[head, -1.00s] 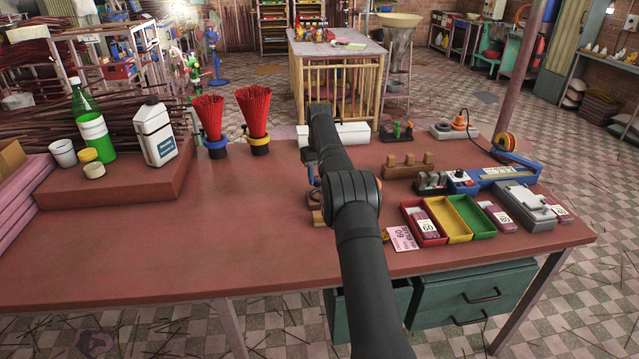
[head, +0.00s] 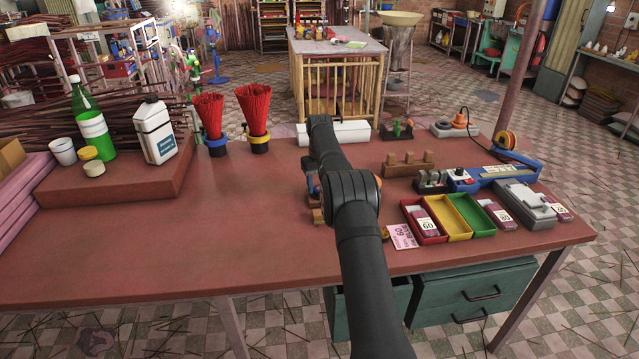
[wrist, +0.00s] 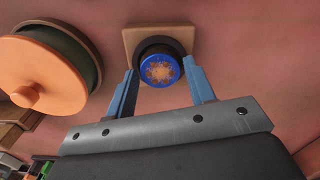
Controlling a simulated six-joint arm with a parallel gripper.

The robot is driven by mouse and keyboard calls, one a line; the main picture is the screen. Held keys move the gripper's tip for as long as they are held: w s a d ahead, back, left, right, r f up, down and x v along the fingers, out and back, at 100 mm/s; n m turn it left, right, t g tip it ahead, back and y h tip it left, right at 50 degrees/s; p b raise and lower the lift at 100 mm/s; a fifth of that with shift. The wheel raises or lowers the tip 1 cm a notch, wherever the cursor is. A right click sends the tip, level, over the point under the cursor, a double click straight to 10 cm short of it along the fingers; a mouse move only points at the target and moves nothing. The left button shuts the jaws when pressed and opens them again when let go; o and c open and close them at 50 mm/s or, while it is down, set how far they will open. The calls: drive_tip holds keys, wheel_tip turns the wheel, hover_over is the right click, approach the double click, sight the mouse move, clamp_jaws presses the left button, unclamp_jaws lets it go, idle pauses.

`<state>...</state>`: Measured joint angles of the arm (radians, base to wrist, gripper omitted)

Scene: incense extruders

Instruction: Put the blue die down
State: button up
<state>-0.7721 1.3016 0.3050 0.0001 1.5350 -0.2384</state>
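The blue die (wrist: 160,70) is a round piece with a blue rim and an orange-brown patterned face. In the wrist view it sits in a dark ring on a square wooden block (wrist: 131,36). My gripper (wrist: 161,66) has its two blue fingers apart, one on each side of the die. A small gap shows between each finger and the die, so it is not gripped. In the head view my arm hides the gripper and the die.
A large orange disc with a knob (wrist: 45,75) stands close left in the wrist view. Right of my arm are red, yellow (head: 446,219) and green trays and a wooden rack (head: 408,168). The left middle of the red table (head: 180,240) is clear.

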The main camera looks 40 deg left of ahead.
drive_tip(key=shift+o, duration=0.9)
drive_tip(key=shift+r, duration=0.1)
wheel_tip(320, 180, up, 9)
drive_tip(key=shift+f, duration=0.2)
wheel_tip(320, 180, down, 9)
drive_tip(key=shift+r, duration=0.65)
